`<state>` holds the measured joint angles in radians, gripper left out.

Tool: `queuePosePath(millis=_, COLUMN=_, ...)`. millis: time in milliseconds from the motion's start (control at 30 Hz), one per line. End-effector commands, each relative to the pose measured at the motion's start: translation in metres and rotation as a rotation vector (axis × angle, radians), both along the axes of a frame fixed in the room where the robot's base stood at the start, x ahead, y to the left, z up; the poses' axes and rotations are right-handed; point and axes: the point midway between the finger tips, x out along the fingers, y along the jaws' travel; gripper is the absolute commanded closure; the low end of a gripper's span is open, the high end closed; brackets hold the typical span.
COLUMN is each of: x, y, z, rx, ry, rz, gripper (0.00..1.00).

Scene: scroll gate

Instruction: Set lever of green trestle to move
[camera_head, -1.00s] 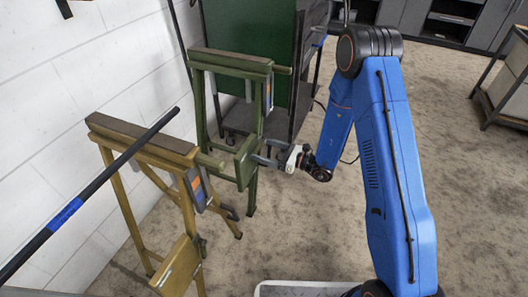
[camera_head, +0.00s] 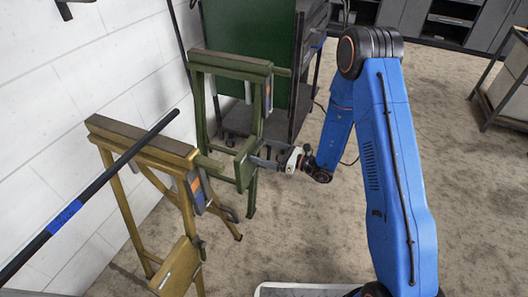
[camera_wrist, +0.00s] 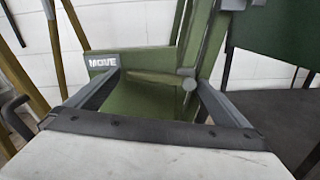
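The green trestle (camera_head: 228,62) stands upright near the white wall in the head view. Its lever plate (camera_head: 243,163) is a green block low on its right leg. In the wrist view the lever plate (camera_wrist: 150,100) bears a white MOVE label at its left, beside a grey round pivot on the right. My gripper (camera_head: 256,159) is at the lever plate; in the wrist view my gripper (camera_wrist: 155,80) has its two grey fingers spread, tips in front of the plate's left and right parts. Nothing is clearly held. Whether the tips touch the plate cannot be told.
A yellow trestle (camera_head: 143,143) stands nearer, left of the green one, with a black bar (camera_head: 105,180) with a blue band across it. A dark cabinet with a green panel (camera_head: 245,35) stands close behind the green trestle.

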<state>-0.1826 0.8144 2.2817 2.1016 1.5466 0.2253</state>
Motion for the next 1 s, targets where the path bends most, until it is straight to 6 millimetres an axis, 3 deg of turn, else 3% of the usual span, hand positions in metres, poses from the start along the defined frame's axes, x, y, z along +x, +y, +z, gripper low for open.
queuePosePath(millis=267, x=-0.004, y=-0.016, z=0.0, rx=0.0, ry=-0.002, rz=-0.002, gripper=0.0)
queuePosePath(millis=1000, x=-0.047, y=-0.134, z=0.0, rx=0.001, ry=0.001, rz=-0.004, gripper=0.0)
